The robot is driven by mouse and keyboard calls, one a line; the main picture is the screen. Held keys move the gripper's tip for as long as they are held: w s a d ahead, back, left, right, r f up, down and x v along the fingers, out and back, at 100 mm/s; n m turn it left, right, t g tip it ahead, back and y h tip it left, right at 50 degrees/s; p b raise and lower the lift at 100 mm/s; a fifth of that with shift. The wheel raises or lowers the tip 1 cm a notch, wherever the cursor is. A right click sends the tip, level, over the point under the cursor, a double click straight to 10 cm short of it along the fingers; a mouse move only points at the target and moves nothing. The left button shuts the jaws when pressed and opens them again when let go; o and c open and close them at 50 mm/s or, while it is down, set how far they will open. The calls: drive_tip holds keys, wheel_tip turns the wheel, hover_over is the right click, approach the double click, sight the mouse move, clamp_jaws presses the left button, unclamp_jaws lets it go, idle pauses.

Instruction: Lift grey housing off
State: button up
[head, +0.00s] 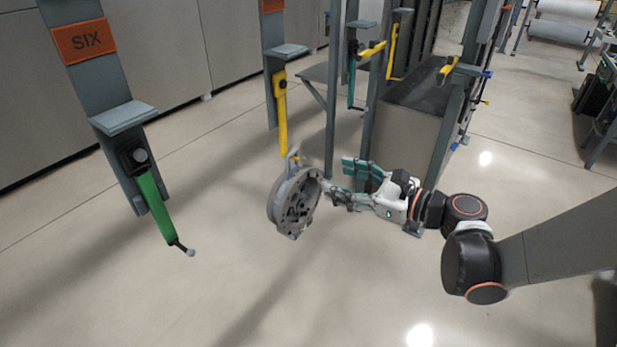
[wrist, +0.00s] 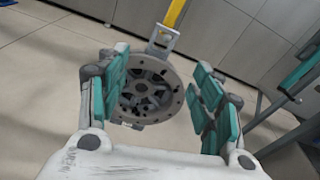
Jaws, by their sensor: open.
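The grey housing (head: 294,203) is a round, thick disc with holes and a hollow face. It hangs upright by a lug at its top from a yellow hook (head: 281,112). In the wrist view the housing (wrist: 146,92) faces the camera, between and beyond the fingers, with the yellow hook (wrist: 172,16) above it. My gripper (head: 334,183) is at the housing's right side in the head view, its fingers toward the face. In the wrist view my gripper (wrist: 160,97) is open with teal pads on either side. Whether a finger touches the housing I cannot tell.
A green hook arm (head: 160,208) hangs empty under the SIX sign (head: 87,41) at the left. Grey posts and a dark-topped bench (head: 410,125) stand behind my gripper. More yellow hooks (head: 393,50) hang there. The floor in front is clear.

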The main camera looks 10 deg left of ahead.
drive_tip(key=w+m+y, duration=0.1)
drive_tip(key=w+m, duration=0.1)
drive_tip(key=b, duration=0.1)
approach(291, 154)
drive_tip(key=w+a+f, duration=0.2)
drive_tip(key=w+a, duration=0.1)
drive_tip(key=a, duration=0.1)
drive_tip(key=shift+r+b+x, duration=0.2)
drive_tip(key=shift+b+x, duration=0.1)
drive_tip(key=shift+x, duration=0.65)
drive_tip(key=shift+r+b+x, duration=0.2)
drive_tip(key=shift+b+x, duration=0.1)
drive_tip(key=shift+x, duration=0.7)
drive_tip(key=shift+r+b+x, duration=0.2)
drive_tip(key=shift+b+x, duration=0.1)
drive_tip(key=shift+x, duration=0.65)
drive_tip(key=shift+s+a, duration=0.1)
drive_tip(key=shift+s, duration=0.15)
clamp_jaws()
